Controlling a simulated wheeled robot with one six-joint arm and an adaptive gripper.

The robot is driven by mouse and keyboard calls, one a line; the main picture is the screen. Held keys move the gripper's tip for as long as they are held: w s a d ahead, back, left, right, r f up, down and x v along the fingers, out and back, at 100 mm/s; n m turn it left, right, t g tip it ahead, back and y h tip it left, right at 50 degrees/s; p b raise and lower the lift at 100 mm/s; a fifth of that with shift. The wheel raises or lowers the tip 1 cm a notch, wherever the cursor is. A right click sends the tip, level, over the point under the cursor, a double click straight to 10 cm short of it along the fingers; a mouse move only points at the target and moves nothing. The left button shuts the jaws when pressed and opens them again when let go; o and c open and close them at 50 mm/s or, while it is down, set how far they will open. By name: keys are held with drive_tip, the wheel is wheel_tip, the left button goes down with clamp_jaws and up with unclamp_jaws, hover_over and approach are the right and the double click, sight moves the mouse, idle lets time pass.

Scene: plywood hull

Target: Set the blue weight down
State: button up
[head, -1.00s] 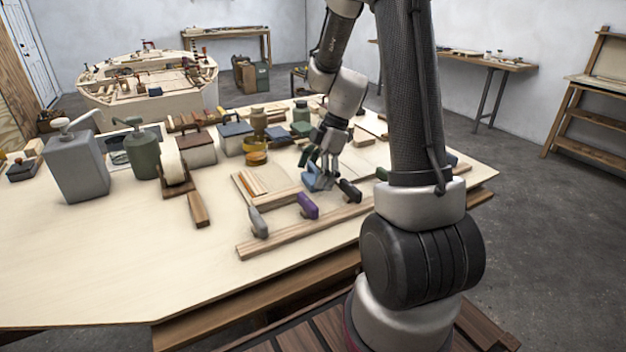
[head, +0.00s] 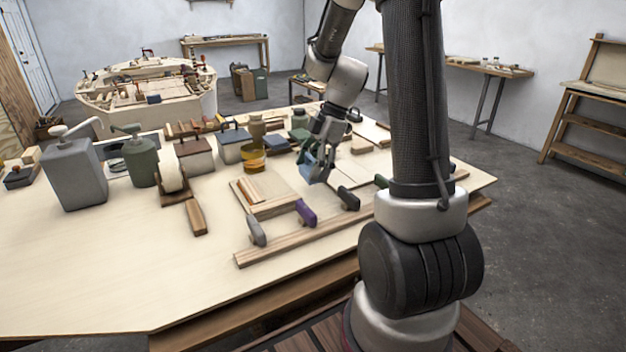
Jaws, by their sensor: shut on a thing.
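A purple weight (head: 306,213), a grey one (head: 257,231) and a dark one (head: 348,199) stand along the strip. A wooden tray (head: 272,208) lies left of my gripper. Pump bottles (head: 75,175) stand far left. The table's front left is clear.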

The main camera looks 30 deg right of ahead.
drive_tip(key=r, duration=0.4)
drive_tip(key=shift+a+r, duration=0.2)
drive_tip(key=shift+r, duration=0.1)
drive_tip(key=w+a+r+n, duration=0.2)
drive_tip(key=w+a+n, duration=0.1)
drive_tip(key=a, duration=0.7)
drive_tip(key=r+m, duration=0.1)
drive_tip(key=m, duration=0.1)
hover_over(248, 189)
drive_tip(key=d, duration=0.1)
wheel_tip(248, 189, down, 9)
drive_tip(key=shift+d, duration=0.15)
drive_tip(key=o, duration=1.5)
drive_tip(key=shift+f, duration=0.15)
